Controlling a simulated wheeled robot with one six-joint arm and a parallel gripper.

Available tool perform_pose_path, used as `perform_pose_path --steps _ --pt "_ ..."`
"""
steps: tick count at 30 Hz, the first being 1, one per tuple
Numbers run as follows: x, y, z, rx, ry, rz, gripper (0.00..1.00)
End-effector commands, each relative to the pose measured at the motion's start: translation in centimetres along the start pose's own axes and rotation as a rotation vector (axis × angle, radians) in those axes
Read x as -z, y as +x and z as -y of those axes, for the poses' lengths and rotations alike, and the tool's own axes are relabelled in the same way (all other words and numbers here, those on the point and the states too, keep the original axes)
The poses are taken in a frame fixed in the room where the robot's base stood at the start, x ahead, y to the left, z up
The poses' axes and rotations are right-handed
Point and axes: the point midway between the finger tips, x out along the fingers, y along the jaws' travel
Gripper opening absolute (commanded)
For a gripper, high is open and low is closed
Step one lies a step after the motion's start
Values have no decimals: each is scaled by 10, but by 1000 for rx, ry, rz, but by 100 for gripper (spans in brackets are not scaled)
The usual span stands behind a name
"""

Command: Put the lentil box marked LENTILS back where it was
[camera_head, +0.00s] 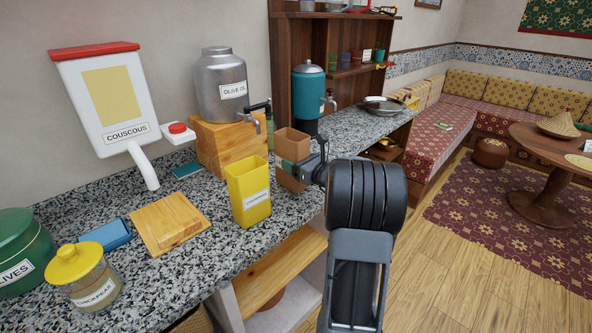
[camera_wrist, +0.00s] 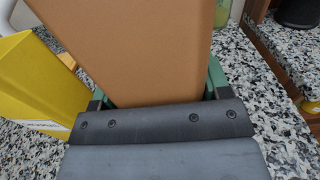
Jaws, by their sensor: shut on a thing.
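A plain brown open-topped box (camera_head: 292,142) is held over or on the granite counter. No LENTILS mark shows on its visible faces, so I cannot confirm its name. My gripper (camera_head: 298,166) is shut on it from the right side. In the wrist view the box (camera_wrist: 135,45) fills the middle, between the green fingers of my gripper (camera_wrist: 158,92). I cannot tell whether its bottom touches the counter.
A yellow labelled box (camera_head: 248,194) stands just left of the brown box. The olive oil urn (camera_head: 221,84) on its wooden block (camera_head: 222,143) and a teal dispenser (camera_head: 308,91) stand behind. A wooden board (camera_head: 168,223) lies left.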

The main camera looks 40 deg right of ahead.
Motion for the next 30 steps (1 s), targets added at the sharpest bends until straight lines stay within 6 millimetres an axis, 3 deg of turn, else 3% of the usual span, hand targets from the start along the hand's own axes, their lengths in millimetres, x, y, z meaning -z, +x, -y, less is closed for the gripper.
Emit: perform_pose_path --steps 6,17,18,26,30 --pt "27 1 -1 -1 2 0 28" --pt "31 1 -1 -2 0 1 28" --pt "32 1 -1 -2 1 0 71" --pt "31 1 -1 -2 1 0 96" --pt "31 1 -1 -2 1 0 96"
